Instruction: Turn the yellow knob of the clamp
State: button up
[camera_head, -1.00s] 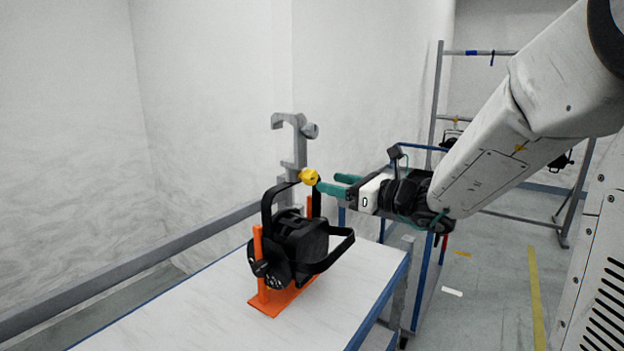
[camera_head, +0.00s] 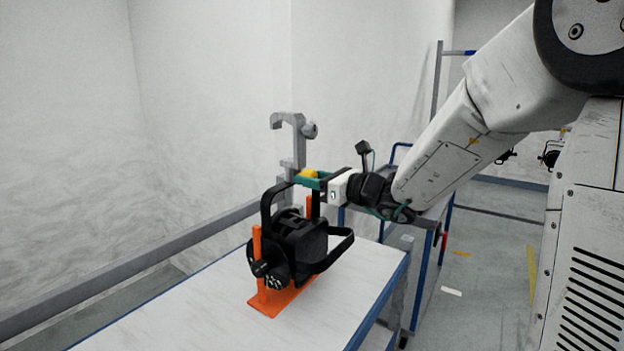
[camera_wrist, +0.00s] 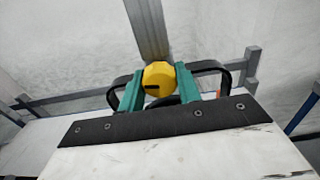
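The clamp (camera_head: 299,145) is a grey hook-shaped bracket standing upright above the black lamp (camera_head: 300,245). Its yellow knob (camera_head: 308,174) sits low on the clamp, partly hidden in the head view by my gripper (camera_head: 308,181). In the wrist view the yellow knob (camera_wrist: 158,76) lies between the two green fingers of my gripper (camera_wrist: 159,72), with a dark slot on its face. The fingers are on both sides of the knob, with little or no gap. I cannot tell whether they press on it.
The lamp rests in an orange stand (camera_head: 264,306) on a white table (camera_head: 190,318) with blue edges. A grey rail (camera_head: 120,272) runs behind the table, near the white wall. A blue-framed cart (camera_head: 428,265) stands behind the arm at right. The table's front is clear.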

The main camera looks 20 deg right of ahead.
jog(key=shift+n, duration=0.7)
jog(key=o, duration=1)
jog(key=v, duration=0.8)
jog(key=shift+w, duration=0.1)
